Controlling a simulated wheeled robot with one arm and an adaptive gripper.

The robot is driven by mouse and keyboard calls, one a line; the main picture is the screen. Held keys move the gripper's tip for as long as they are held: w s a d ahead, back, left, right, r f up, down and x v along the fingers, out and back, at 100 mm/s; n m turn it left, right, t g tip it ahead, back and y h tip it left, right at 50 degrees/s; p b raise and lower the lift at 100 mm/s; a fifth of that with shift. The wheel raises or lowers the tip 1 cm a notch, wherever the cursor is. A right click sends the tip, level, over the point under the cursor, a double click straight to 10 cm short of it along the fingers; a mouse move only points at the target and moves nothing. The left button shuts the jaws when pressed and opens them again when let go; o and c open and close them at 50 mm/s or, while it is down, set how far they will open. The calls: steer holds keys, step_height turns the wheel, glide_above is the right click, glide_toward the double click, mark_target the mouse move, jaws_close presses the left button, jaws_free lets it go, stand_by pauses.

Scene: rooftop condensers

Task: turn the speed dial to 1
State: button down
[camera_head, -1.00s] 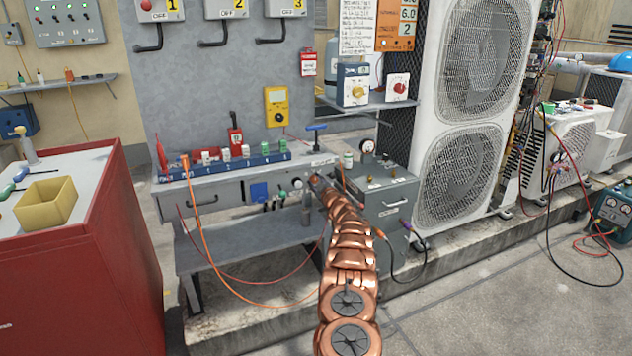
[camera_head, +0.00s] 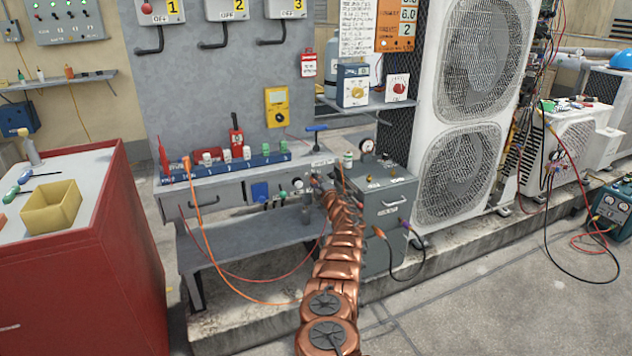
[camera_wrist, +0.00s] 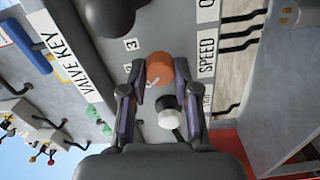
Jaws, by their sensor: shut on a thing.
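In the wrist view, my gripper (camera_wrist: 160,72) is shut on a round orange-brown knob, the speed dial (camera_wrist: 160,68), with one fingertip on each side. A SPEED label (camera_wrist: 207,52) is to its right. The digits 3 and 2 show on the panel to its left. I cannot read the dial's pointer or setting. A black and white round part (camera_wrist: 169,112) shows between the fingers below the knob. In the head view, my gripper (camera_head: 318,181) is at the right end of the grey bench's front, and my arm hides the dial.
A VALVE KEY label (camera_wrist: 72,50) and a blue handle (camera_wrist: 25,42) are left of the dial. A dark rounded part (camera_wrist: 110,14) is close above it. A grey cabinet (camera_head: 385,222) stands right of my arm. Orange and red leads (camera_head: 215,240) hang before the bench (camera_head: 225,194).

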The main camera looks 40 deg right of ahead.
steer(key=shift+a, duration=0.1)
stand_by(0.5)
steer(key=c, duration=0.9)
jaws_free()
steer(key=shift+o, duration=0.2)
steer(key=shift+s+n, duration=0.2)
steer(key=shift+n, duration=0.1)
steer(key=v, duration=1.1)
steer(key=shift+s, duration=0.25)
steer(key=shift+a, duration=0.1)
